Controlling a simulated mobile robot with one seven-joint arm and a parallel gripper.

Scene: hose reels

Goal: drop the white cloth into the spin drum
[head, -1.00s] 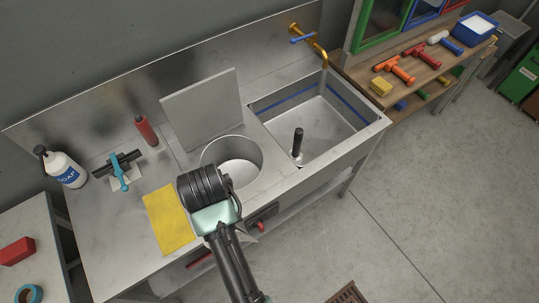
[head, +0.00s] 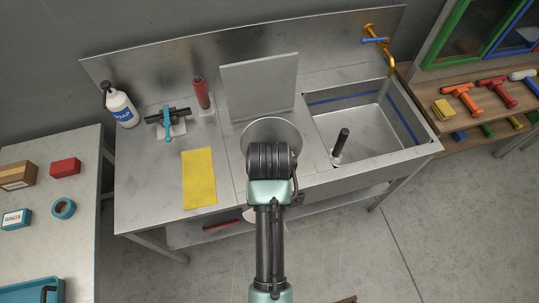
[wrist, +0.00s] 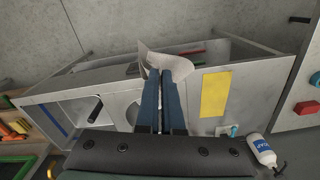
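The white cloth (wrist: 168,62) hangs at my fingertips in the wrist view. My gripper (wrist: 163,75) is shut on it, and the cloth spreads out to both sides. In the head view my wrist hides the gripper, and only a pale bit of cloth (head: 249,214) shows beside my arm, by the counter's front edge. The spin drum (head: 272,130) is a round opening in the steel counter, partly hidden behind my wrist. Its square lid (head: 259,88) stands upright behind it. In the wrist view the drum (wrist: 118,106) lies left of my fingers, with the cloth apart from it.
A yellow cloth (head: 199,178) lies left of the drum. A sink (head: 365,125) with a black upright handle (head: 341,143) is on the right. A soap bottle (head: 120,106), a blue-handled tool (head: 168,124) and a red cylinder (head: 201,92) stand at the back left.

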